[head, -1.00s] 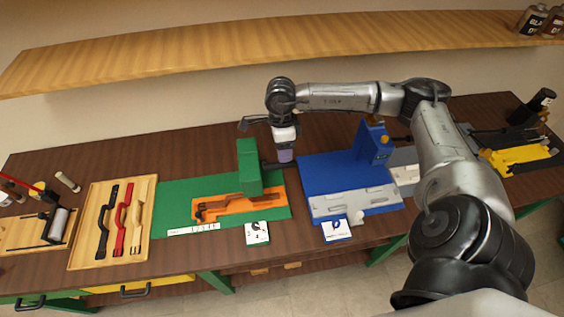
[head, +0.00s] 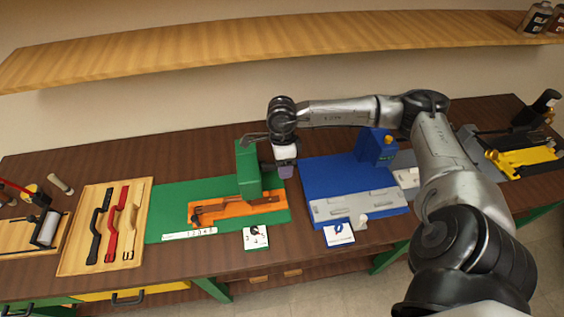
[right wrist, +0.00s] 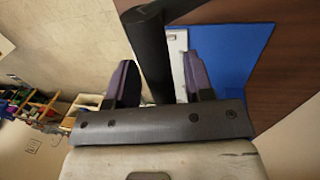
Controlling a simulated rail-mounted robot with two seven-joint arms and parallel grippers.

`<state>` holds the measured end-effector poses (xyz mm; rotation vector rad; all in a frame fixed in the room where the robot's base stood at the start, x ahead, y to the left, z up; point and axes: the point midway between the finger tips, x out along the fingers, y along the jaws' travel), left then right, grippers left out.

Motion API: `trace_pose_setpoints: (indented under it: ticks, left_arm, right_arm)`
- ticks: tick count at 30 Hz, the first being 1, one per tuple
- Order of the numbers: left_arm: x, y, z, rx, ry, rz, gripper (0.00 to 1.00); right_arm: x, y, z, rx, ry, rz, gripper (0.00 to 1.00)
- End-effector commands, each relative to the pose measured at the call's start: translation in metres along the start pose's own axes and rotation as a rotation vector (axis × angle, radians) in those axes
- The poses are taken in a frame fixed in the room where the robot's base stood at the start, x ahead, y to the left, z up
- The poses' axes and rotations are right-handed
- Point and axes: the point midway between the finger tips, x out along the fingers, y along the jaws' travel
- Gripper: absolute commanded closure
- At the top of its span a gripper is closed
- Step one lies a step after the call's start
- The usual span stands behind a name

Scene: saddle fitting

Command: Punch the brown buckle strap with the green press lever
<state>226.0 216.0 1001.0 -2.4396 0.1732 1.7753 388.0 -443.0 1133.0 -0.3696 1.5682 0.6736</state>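The green press (head: 247,172) stands on a green base. A dark lever bar reaches from its right side towards my right gripper (head: 286,172). In the right wrist view, the two purple fingers of my right gripper (right wrist: 160,85) are apart. A black round bar (right wrist: 149,45), probably the press lever, runs between them, with a gap visible on the right side. I cannot tell if either finger touches it. A brown strap (head: 222,211) lies in the orange holder (head: 197,222) under and in front of the press. My left gripper is out of view.
The blue press (head: 374,148) and its blue base (head: 325,172) stand just right of my right gripper. A wooden tray (head: 77,265) with black, red and tan straps lies left. Two cards lie along the front. A shelf (head: 200,58) spans the wall above.

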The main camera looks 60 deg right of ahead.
Motion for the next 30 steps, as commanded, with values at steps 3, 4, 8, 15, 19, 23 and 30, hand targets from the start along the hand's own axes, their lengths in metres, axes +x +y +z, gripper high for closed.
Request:
trace_pose_setpoints:
  ticks: [3, 4, 8, 15, 19, 23, 30]
  left_arm:
    - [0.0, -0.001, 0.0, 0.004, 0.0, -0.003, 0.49]
    - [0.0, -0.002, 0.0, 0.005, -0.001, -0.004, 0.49]
    - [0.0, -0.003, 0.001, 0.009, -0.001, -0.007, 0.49]
    - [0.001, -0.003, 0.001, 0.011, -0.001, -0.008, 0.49]
    - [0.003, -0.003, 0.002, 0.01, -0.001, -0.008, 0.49]
    - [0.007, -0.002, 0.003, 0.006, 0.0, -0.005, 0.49]
    - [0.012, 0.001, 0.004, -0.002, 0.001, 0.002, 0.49]
  right_arm:
    - [0.0, 0.0, 0.0, 0.0, 0.0, 0.0, 0.64]
    - [0.0, 0.0, 0.0, 0.0, 0.0, 0.0, 0.67]
    - [0.0, 0.0, 0.0, 0.0, 0.0, 0.0, 0.8]
    - [0.001, 0.0, 0.0, 0.0, 0.0, 0.0, 0.88]
    - [0.005, 0.003, 0.0, -0.001, 0.0, 0.001, 0.88]
    - [0.012, 0.006, 0.0, -0.002, 0.001, 0.002, 0.88]
    - [0.019, 0.013, 0.0, -0.001, 0.002, 0.003, 0.88]
